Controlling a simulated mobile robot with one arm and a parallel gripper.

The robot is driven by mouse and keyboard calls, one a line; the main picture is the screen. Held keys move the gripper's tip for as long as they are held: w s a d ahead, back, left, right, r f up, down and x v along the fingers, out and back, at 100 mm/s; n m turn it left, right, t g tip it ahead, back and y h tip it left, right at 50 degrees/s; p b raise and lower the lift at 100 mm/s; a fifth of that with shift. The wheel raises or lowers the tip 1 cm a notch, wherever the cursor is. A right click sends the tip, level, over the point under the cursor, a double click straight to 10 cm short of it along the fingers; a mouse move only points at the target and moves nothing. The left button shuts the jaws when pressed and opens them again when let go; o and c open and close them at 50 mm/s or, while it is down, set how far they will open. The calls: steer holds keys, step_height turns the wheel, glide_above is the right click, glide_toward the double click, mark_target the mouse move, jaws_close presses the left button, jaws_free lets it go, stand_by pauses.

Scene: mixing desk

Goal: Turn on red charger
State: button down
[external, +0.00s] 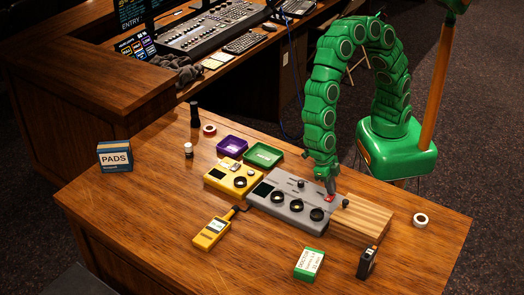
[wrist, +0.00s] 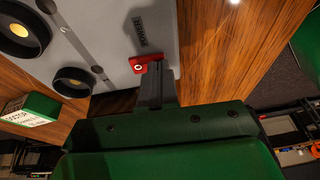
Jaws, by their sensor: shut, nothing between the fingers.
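A red switch (external: 329,198) sits on the right part of a grey control box (external: 292,204). My gripper (external: 331,187) points down over the box at this switch. In the wrist view my gripper (wrist: 155,72) is shut and its fingertips are right at the switch, partly covering it. I cannot tell whether they touch it.
Black knobs (external: 297,205) line the box's front. A yellow box (external: 230,180) stands left of it and a wooden block (external: 362,216) right. A yellow meter (external: 211,233), a green-and-white carton (external: 309,264) and a dark device (external: 368,263) stand in front. The table's left front is clear.

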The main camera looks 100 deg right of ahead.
steer(key=shift+d+f, duration=0.1)
steer(key=shift+f, duration=0.1)
stand_by(0.4)
steer(key=shift+w+a+r, duration=0.25)
steer(key=shift+w+a, duration=0.25)
steer(key=shift+a, duration=0.05)
steer(key=shift+r, duration=0.5)
steer(key=d+r, duration=0.3)
steer(key=r, duration=0.9)
steer(key=shift+w+d+r, duration=0.2)
steer(key=shift+d, duration=0.15)
